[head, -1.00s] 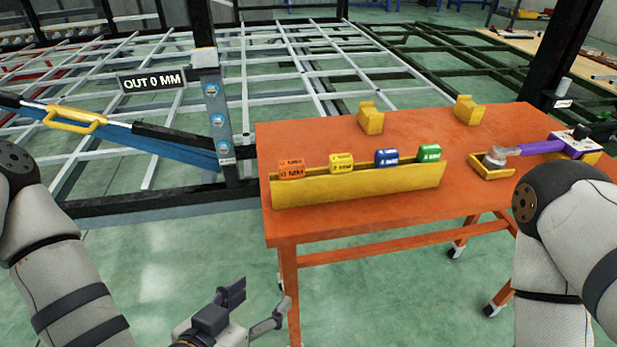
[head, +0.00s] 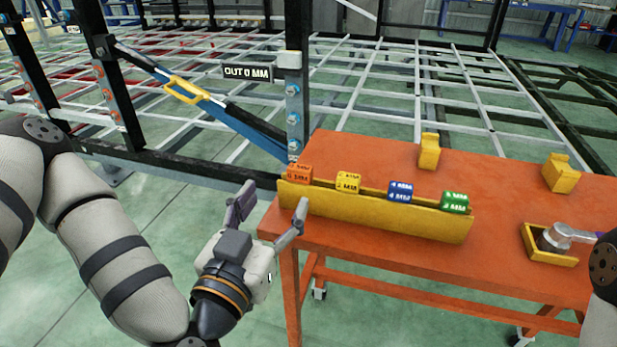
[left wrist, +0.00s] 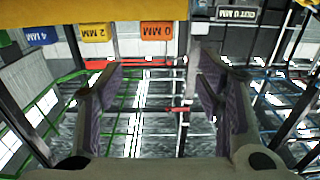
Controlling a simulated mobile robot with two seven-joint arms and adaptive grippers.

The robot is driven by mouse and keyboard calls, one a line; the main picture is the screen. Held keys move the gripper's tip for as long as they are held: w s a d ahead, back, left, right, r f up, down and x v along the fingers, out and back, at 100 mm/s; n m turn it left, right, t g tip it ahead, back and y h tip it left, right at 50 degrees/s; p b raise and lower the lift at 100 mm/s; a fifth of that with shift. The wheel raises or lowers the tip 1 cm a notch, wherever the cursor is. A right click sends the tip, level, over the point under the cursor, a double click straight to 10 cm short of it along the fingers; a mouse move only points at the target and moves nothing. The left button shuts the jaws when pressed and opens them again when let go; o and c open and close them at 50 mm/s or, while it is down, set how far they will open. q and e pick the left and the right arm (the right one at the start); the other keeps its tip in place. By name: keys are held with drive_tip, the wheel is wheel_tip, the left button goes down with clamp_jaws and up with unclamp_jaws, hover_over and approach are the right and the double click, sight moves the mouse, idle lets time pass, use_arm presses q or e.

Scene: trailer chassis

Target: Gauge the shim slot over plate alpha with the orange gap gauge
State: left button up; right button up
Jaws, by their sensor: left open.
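The orange gap gauge (head: 299,174) is a small block marked 0 MM at the left end of the yellow rack (head: 375,215) on the orange table. It also shows upside down at the top of the left wrist view (left wrist: 157,30). My left gripper (head: 272,205) is open and empty, just in front of the rack's left end and apart from the gauge. Its spread fingers show in the left wrist view (left wrist: 160,80). A post with several blue round fittings (head: 293,110) stands behind, beside an OUT 0 MM sign (head: 247,73). No plate is readably labelled alpha.
Yellow (head: 348,182), blue (head: 401,190) and green (head: 455,202) gauges sit along the rack. A blue bar with a yellow handle (head: 187,89) slopes to the post.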

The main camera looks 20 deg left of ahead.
sight(298, 173)
use_arm(q)
drive_tip(key=w+b, duration=0.1)
drive_tip(key=w+f+b, duration=0.1)
drive_tip(key=w, duration=0.1)
drive_tip(key=w+f+b, duration=0.1)
drive_tip(key=w, duration=0.1)
drive_tip(key=shift+w+a+b, duration=0.15)
drive_tip(key=shift+w+b, duration=0.05)
drive_tip(key=shift+b, duration=0.15)
drive_tip(key=w, duration=0.4)
drive_tip(key=w+d+r, duration=0.1)
drive_tip(key=w, duration=0.1)
drive_tip(key=c, duration=1.3)
use_arm(e)
drive_tip(key=s+f+g, duration=0.1)
drive_tip(key=s+f, duration=0.4)
drive_tip(key=shift+a+f+g, duration=0.15)
drive_tip(key=shift+f+g, duration=0.1)
drive_tip(key=shift+g, duration=0.15)
